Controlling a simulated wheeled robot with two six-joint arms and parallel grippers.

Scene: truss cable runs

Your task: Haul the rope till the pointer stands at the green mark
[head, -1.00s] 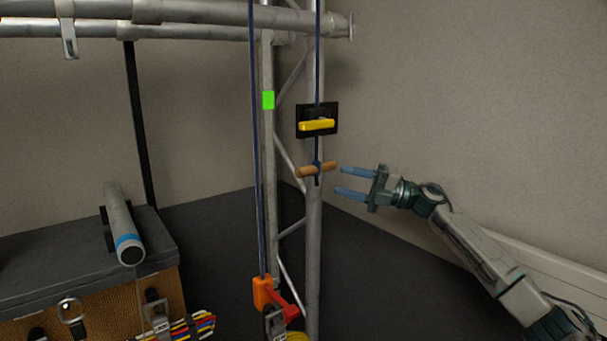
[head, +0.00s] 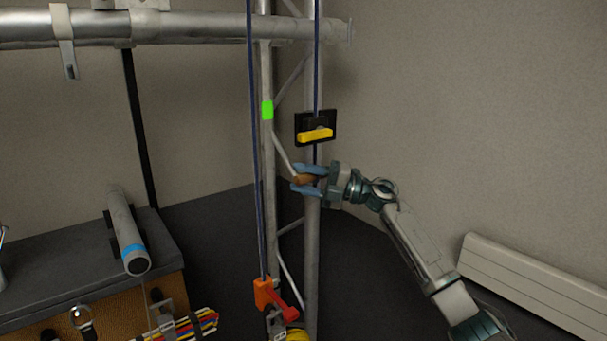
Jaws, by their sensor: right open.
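The dark blue rope (head: 316,60) runs down the right truss post through a black cleat with a yellow lever (head: 316,135). A wooden toggle handle (head: 303,179) is at the rope's lower end, below the cleat. My right gripper (head: 302,179) is open, its blue fingers above and below the handle, hiding part of it. The green mark (head: 267,110) is on the thinner post to the left. An orange block with a red pointed arm (head: 275,294) is low on that post, well below the green mark; another rope length rises from it. My left gripper is not in view.
A grey truss tube (head: 190,29) crosses the top. A dark case (head: 80,265) with a grey cylinder (head: 128,230) stands at left. Colourful cables (head: 190,325) hang at lower left. A pale wall heater (head: 535,285) is at lower right.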

